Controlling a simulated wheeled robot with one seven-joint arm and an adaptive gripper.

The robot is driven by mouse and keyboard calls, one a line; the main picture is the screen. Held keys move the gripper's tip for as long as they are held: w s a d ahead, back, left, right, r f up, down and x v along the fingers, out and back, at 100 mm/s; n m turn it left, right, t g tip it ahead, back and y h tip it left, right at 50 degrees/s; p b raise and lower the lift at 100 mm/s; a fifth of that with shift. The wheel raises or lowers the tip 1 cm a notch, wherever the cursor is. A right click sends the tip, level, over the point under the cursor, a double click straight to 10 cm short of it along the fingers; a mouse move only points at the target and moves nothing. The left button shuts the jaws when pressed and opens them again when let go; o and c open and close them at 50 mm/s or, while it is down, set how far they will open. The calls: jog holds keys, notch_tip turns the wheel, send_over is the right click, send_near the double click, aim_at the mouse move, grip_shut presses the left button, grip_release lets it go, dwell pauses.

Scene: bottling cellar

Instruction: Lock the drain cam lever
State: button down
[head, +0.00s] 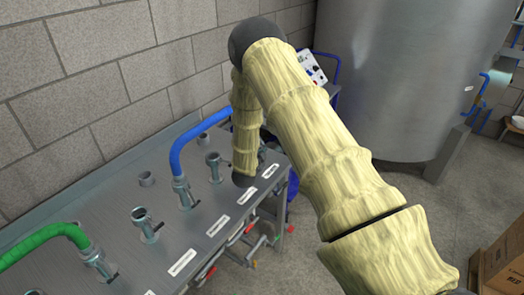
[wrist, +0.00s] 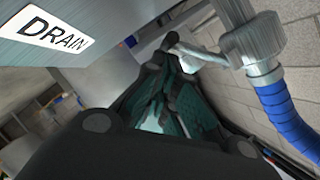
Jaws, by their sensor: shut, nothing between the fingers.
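In the wrist view, my gripper (wrist: 166,70) is black, shut and empty. Its fingertips are close to a grey metal lever arm (wrist: 197,53), which sticks out from a metal cam coupling (wrist: 254,42). I cannot tell whether they touch. A blue hose (wrist: 290,118) runs from this coupling. A white DRAIN label (wrist: 56,32) sits on a grey metal face at the upper left. In the head view, a blue hose (head: 183,148) rises from a coupling (head: 183,190) on the steel bench. My arm hides the gripper and the bench's far end there.
The steel bench (head: 105,210) carries several upright metal ports and white labels along its front edge. A green hose (head: 45,240) is at the near left. Valves with red handles hang below the front edge. A block wall stands behind, a large tank (head: 410,60) beyond.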

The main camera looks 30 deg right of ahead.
dwell(0.3)
jog(key=f+b, duration=0.1)
jog(key=b, duration=0.1)
jog(key=m+b, duration=0.1)
jog(key=b, duration=0.1)
jog(key=shift+w+a+f+t, duration=0.1)
jog(key=shift+w+f+t, duration=0.1)
jog(key=shift+f+t, duration=0.15)
jog(key=b, duration=0.2)
jog(key=f+m+t+b, duration=0.1)
jog(key=b, duration=0.1)
jog(key=shift+w+a+m, duration=0.15)
jog(key=shift+w+m, duration=0.15)
jog(key=shift+w, duration=0.05)
jog(key=shift+r, duration=0.15)
jog(key=s, duration=0.1)
jog(key=s+d+r, duration=0.1)
jog(key=s+d, duration=0.1)
jog(key=shift+s+d+r, duration=0.15)
jog(key=shift+r, duration=0.25)
jog(key=b+v, duration=0.2)
jog(key=v, duration=0.8)
jog(key=shift+f, duration=0.1)
